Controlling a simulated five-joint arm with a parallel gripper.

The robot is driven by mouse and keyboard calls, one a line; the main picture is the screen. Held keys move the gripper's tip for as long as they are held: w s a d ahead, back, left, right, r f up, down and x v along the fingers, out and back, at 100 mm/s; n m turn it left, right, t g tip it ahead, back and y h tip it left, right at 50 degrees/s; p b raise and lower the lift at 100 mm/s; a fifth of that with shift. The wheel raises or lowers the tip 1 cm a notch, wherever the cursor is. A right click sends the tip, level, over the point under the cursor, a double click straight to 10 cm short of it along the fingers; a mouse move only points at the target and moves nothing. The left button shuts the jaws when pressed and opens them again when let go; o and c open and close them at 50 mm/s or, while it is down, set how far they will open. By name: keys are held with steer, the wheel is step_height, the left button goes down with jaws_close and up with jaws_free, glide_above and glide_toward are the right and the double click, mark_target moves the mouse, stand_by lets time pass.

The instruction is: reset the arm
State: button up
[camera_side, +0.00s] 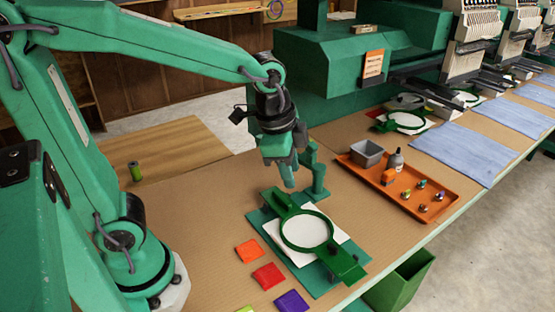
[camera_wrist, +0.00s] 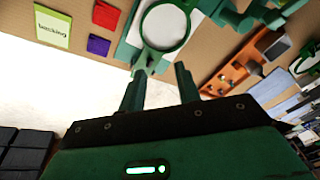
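My gripper (camera_side: 287,178) hangs from the arm above the table, pointing down, close behind a green embroidery hoop (camera_side: 347,266). In the wrist view my gripper (camera_wrist: 158,82) shows its two fingers apart with nothing between them. The hoop lies over white fabric (camera_side: 307,229) on a green fixture plate (camera_side: 261,222). Its ring also shows beyond the fingers in the wrist view (camera_wrist: 142,38). Whether the fingertips touch the fixture is hard to tell, but they look apart from it.
A green post (camera_side: 318,172) stands beside my gripper. An orange tray (camera_side: 379,186) holds a grey bin, a bottle and several small spools. Orange (camera_side: 249,251), red (camera_side: 268,276) and purple (camera_side: 291,301) patches lie in front. Embroidery machines line the back.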

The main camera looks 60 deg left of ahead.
steer(key=s+a+r+n+t, duration=0.2)
steer(key=s+a+n, duration=0.4)
steer(key=s+n, duration=0.3)
steer(key=shift+s+a+r+t+y, duration=0.15)
steer(key=shift+a+r+t+y, duration=0.2)
steer(key=shift+r, duration=0.2)
steer(key=shift+d, duration=0.1)
stand_by(0.9)
